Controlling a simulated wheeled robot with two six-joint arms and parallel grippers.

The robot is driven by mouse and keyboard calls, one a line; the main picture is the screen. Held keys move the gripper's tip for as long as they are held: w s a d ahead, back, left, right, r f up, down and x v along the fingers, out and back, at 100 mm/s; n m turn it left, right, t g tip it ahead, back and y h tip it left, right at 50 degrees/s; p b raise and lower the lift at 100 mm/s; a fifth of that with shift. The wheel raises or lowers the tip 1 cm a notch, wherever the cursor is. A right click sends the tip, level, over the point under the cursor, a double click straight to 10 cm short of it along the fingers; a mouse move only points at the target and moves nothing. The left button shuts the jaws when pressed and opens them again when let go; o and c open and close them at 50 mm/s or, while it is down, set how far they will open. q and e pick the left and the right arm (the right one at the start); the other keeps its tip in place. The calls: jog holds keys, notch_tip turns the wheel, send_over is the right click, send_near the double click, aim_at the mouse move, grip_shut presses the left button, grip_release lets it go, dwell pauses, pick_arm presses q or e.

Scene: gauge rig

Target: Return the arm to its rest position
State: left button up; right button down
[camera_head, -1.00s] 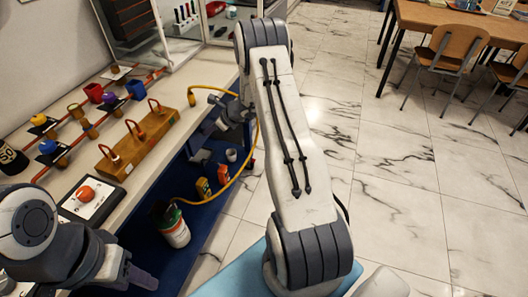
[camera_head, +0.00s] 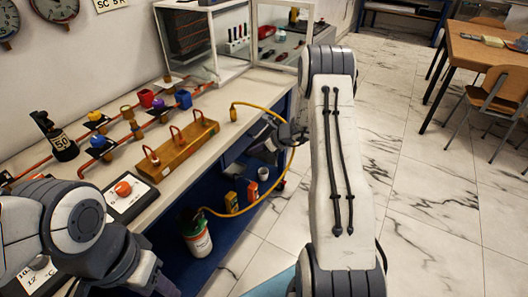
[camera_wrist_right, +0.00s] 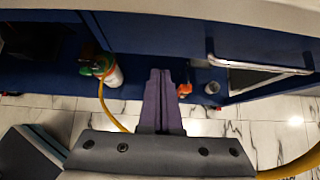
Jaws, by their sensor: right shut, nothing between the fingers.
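My right arm (camera_head: 335,170) rises from the bottom of the head view to a bent elbow, and its forearm drops behind it toward the bench front. In the right wrist view my right gripper (camera_wrist_right: 160,78) has its two purple fingers together with nothing between them. It points toward the blue lower shelf (camera_wrist_right: 130,70) and is apart from the things there. In the head view the gripper is dark and partly hidden by the arm.
The bench (camera_head: 150,215) carries a wooden block with red shackles (camera_head: 180,145), red pipes with valves and a black 50 weight (camera_head: 58,138). A canister (camera_head: 197,237) with a yellow hose (camera_head: 275,190) stands below.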

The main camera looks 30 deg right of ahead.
jog(key=v, duration=0.9)
jog(key=s+a+r+n+g+y+p, duration=0.1)
jog(key=s+a+r+n+g, duration=0.1)
jog(key=s+a+r+n, duration=0.5)
jog(key=a+r+n+g+p, duration=0.1)
jog(key=a+n+g+p, duration=0.2)
jog(key=a, duration=0.9)
jog(key=s+a+r+n+g+y, duration=0.1)
jog(key=s+a+r+n+g, duration=0.1)
jog(key=s+a+r+n, duration=0.45)
pick_arm(q)
notch_tip(320, 180, up, 9)
jog(key=p, duration=0.4)
jog(key=shift+a+f+p, duration=0.15)
jog(key=shift+a+p, duration=0.1)
jog(key=shift+p, duration=0.05)
pick_arm(e)
jog(key=s+a+r+n+h, duration=0.2)
jog(key=s+a+n, duration=0.1)
jog(key=s+n, duration=0.6)
jog(key=s+a+r+n+g+h, duration=0.1)
jog(key=s+a+r+n+h, duration=0.2)
jog(key=s+n, duration=0.7)
jog(key=shift+a+r+n+h, duration=0.2)
jog(key=shift+a+n+h, duration=0.15)
jog(key=shift+n, duration=0.7)
pick_arm(q)
jog(key=shift+a, duration=0.1)
